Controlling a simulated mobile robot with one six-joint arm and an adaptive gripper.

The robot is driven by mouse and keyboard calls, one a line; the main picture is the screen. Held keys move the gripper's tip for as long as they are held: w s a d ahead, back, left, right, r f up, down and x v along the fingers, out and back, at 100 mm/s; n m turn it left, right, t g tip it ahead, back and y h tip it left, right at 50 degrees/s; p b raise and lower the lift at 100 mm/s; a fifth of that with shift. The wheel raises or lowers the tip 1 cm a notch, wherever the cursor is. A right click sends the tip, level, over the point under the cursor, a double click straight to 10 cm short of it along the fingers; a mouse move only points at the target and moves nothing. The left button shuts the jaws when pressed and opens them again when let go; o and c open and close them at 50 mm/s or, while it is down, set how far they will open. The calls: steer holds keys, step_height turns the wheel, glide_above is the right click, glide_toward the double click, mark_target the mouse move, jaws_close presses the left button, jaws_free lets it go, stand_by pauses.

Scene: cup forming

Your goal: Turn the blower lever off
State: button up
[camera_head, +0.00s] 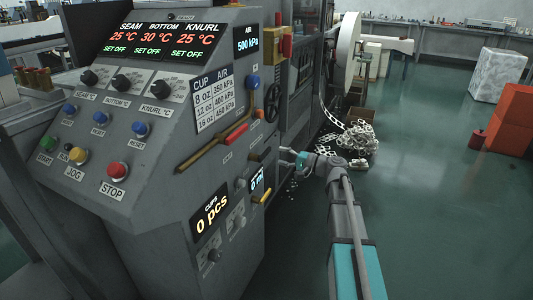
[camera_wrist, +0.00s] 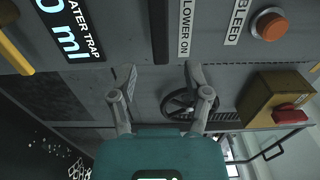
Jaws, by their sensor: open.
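In the wrist view a white label (camera_wrist: 186,27) reads "LOWER ON", its first letter cut off. Left of it a dark bar (camera_wrist: 159,32) runs down the grey panel and looks like the blower lever; its upper part is out of frame. My gripper (camera_wrist: 160,72) is open and empty, with the bar's lower end in line with the gap between its fingertips. I cannot tell whether they touch. In the head view my gripper (camera_head: 288,157) is at the right side of the grey machine, beside a dark handle (camera_head: 262,154).
The water trap display (camera_wrist: 62,27) and a yellow handle (camera_wrist: 14,52) are left of the bar. An orange button (camera_wrist: 269,24) labelled "BLEED" is to its right. A handwheel (camera_wrist: 180,103) shows behind the fingers. Green floor (camera_head: 440,220) at right is clear.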

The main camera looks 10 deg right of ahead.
mark_target(268, 152)
steer(key=shift+x, duration=3.2)
jaws_close()
